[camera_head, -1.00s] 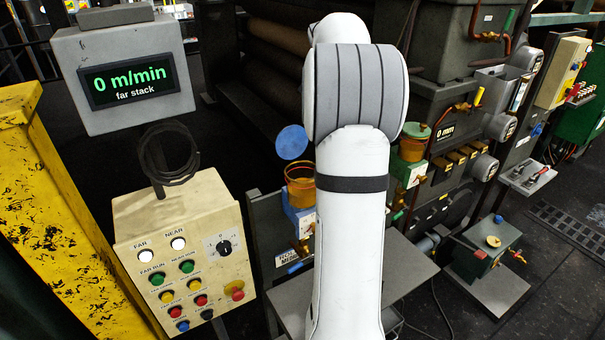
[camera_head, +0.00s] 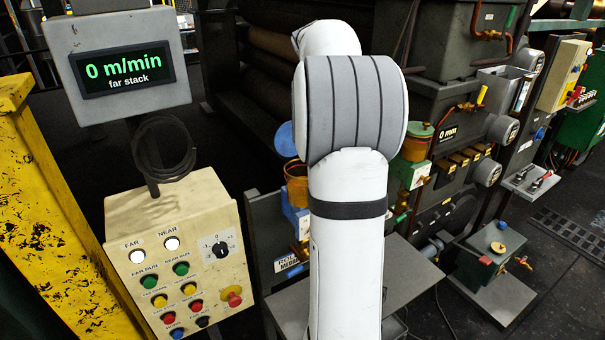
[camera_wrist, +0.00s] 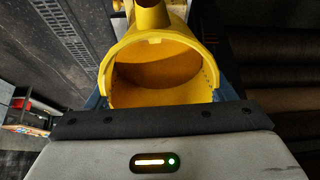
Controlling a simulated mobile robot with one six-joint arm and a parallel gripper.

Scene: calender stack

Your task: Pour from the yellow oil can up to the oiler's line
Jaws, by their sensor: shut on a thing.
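The yellow oil can (camera_wrist: 165,50) fills the middle of the wrist view, with its open, hollow top facing the camera and a spout or neck at the top edge. My gripper (camera_wrist: 160,95) is shut on the can, with blue finger parts at both sides. In the head view, my white arm hides the gripper and can. An amber oiler cup (camera_head: 296,186) with its round blue lid (camera_head: 285,138) swung up sits on a blue block, just left of my arm. A second amber oiler (camera_head: 416,149) with a green lid stands right of the arm. I cannot make out a fill line or level.
A cream control box (camera_head: 180,245) and a grey display (camera_head: 125,70) reading 0 m/min stand left, beside a yellow post (camera_head: 45,200). A grey plate (camera_head: 415,268) lies below the oilers. Machine boxes and pipes crowd the right; dark floor shows at far right.

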